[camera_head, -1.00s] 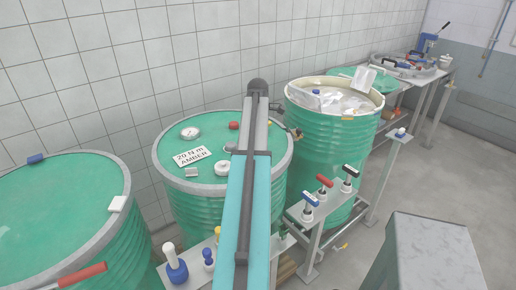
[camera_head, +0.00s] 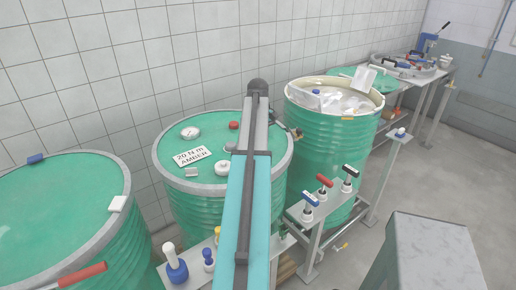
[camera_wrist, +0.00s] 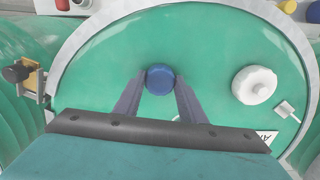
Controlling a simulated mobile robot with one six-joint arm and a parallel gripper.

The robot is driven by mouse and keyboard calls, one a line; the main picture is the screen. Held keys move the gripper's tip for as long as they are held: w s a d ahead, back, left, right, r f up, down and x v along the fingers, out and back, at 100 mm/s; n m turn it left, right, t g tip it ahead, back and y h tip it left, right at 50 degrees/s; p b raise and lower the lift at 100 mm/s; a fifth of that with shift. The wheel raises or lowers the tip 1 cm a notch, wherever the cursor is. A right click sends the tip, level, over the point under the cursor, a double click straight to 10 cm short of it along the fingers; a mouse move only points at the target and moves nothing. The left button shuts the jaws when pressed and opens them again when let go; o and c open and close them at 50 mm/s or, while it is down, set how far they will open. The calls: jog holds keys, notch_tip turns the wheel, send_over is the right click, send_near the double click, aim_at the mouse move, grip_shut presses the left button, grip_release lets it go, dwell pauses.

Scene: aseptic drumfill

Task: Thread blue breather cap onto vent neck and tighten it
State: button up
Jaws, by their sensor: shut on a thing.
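The blue breather cap (camera_wrist: 159,79) shows in the wrist view as a round blue top over the green drum lid (camera_wrist: 110,60). My gripper (camera_wrist: 160,82) is shut on it, with one grey finger on each side. The vent neck is not visible; the cap or my gripper hides that spot, so I cannot tell how the cap sits on it. In the head view my own arm covers the gripper and the cap. The middle drum's lid (camera_head: 210,133) shows on both sides of the arm.
A white cap (camera_wrist: 254,85) is on the lid, right of my gripper in the wrist view. The lid also bears a gauge (camera_head: 190,132), a red cap (camera_head: 234,126) and a "20 N m AMBER" label (camera_head: 192,156). An open drum (camera_head: 330,145) and T-handled tools (camera_head: 325,181) stand to the right.

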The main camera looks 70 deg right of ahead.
jog(key=shift+m, duration=0.4)
jog(key=o, duration=0.5)
jog(key=o, duration=0.5)
jog(key=shift+r+b, duration=1.7)
jog(key=shift+r, duration=5.2)
